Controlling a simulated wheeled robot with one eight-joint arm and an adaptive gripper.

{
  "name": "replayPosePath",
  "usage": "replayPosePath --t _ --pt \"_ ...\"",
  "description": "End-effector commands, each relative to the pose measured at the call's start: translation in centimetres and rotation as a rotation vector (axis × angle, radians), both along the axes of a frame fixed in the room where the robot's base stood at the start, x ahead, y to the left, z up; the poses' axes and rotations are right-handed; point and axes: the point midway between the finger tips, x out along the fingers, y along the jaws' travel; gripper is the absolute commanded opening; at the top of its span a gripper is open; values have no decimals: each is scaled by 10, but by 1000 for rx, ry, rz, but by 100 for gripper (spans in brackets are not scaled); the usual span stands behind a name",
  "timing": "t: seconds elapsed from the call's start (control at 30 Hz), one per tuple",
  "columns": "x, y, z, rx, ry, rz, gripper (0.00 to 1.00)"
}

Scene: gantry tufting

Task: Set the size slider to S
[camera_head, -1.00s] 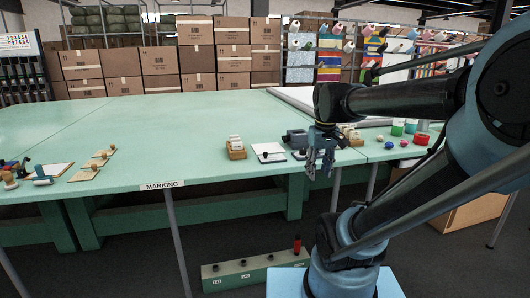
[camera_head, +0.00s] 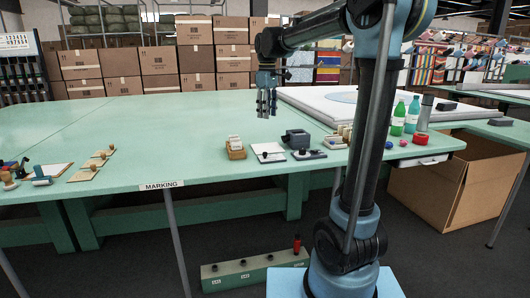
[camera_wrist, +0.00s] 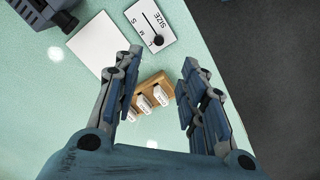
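The size slider (camera_wrist: 147,16) is a small white plate marked SIZE at the top of the wrist view. It has a thin dark track and a round black knob (camera_wrist: 158,40) at the lower end of that track. Small letters S and M show beside the track; which mark the knob is at is hard to tell. In the head view the black knob (camera_head: 265,155) shows small near the table's front edge. My gripper (camera_head: 266,103) is open and empty, above the table. In the wrist view its fingers (camera_wrist: 160,70) are spread below the slider, apart from it.
A wooden holder with white blocks (camera_head: 236,152) stands left of the slider. A white sheet (camera_wrist: 98,44) lies beside the slider, and a dark device (camera_head: 297,138) stands to the right. Bottles (camera_head: 398,118) stand farther right. The green table (camera_head: 180,130) is clear at middle left.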

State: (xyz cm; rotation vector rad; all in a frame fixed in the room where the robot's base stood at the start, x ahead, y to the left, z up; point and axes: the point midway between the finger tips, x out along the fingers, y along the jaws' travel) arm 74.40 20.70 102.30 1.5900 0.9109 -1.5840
Motion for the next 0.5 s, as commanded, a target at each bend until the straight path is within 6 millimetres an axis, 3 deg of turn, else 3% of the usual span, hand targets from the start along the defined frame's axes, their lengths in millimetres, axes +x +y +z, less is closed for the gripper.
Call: replayPosePath --t 0.23,0.5 --pt "7 9 -6 -2 5 25 38" --pt "7 9 -46 -1 4 24 38"
